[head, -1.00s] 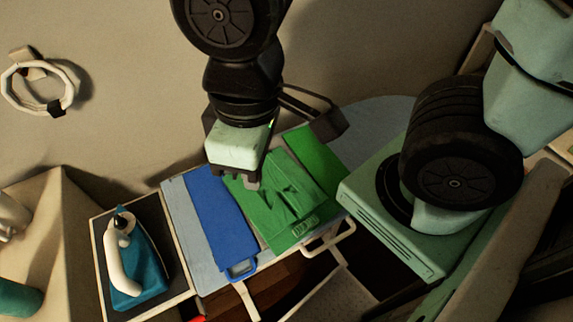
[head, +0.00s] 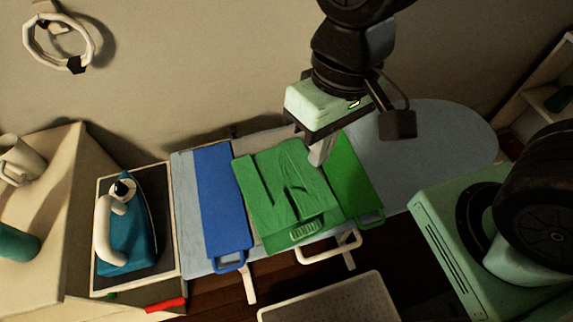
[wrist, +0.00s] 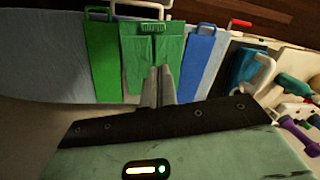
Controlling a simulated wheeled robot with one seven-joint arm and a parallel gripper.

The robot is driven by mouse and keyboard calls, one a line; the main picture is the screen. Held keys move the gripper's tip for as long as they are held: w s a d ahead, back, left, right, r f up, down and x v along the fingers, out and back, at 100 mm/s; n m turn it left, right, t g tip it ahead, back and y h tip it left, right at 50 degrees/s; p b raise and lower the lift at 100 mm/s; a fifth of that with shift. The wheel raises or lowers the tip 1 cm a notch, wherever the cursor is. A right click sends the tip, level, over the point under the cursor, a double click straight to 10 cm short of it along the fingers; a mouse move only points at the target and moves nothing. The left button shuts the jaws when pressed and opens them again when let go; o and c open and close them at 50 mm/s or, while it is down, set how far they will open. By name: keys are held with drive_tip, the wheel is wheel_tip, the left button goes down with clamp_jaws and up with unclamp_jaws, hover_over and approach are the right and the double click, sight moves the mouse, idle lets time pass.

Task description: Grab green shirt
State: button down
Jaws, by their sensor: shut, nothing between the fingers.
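The green shirt (head: 268,205) lies folded on the ironing board, between a blue flat handled piece on its left and a darker green one on its right. It also shows in the wrist view (wrist: 138,60). My gripper (head: 318,158) is over the shirt's far right part, with its fingers pointing down. In the wrist view the fingertips (wrist: 159,72) are together and overlap the shirt's near edge. Nothing is held between them. Whether the tips touch the cloth cannot be told.
The ironing board (head: 430,150) has bare room on the right. The blue handled piece (head: 221,195) and dark green handled piece (head: 355,180) flank the shirt. A teal iron (head: 125,240) stands on a tray at left.

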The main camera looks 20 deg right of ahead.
drive_tip(key=w+a+f+m+y+b, duration=0.1)
drive_tip(key=w+a+f+m, duration=0.1)
drive_tip(key=w+f+m, duration=0.65)
drive_tip(key=m, duration=1)
approach(271, 181)
drive_tip(key=f+b, duration=0.1)
drive_tip(key=f, duration=0.1)
drive_tip(key=f+b, duration=0.1)
drive_tip(key=f, duration=0.2)
drive_tip(key=f+b, duration=0.1)
drive_tip(key=f, duration=0.1)
drive_tip(key=shift+d+f, duration=0.2)
drive_tip(key=shift+d, duration=0.2)
drive_tip(key=shift+s+a+r, duration=0.1)
drive_tip(key=shift+s+a, duration=0.15)
drive_tip(key=shift+a, duration=0.55)
drive_tip(key=shift+s+a, duration=0.1)
drive_tip(key=shift+a, duration=0.2)
drive_tip(key=shift+r+p, duration=0.1)
drive_tip(key=shift+p, duration=0.3)
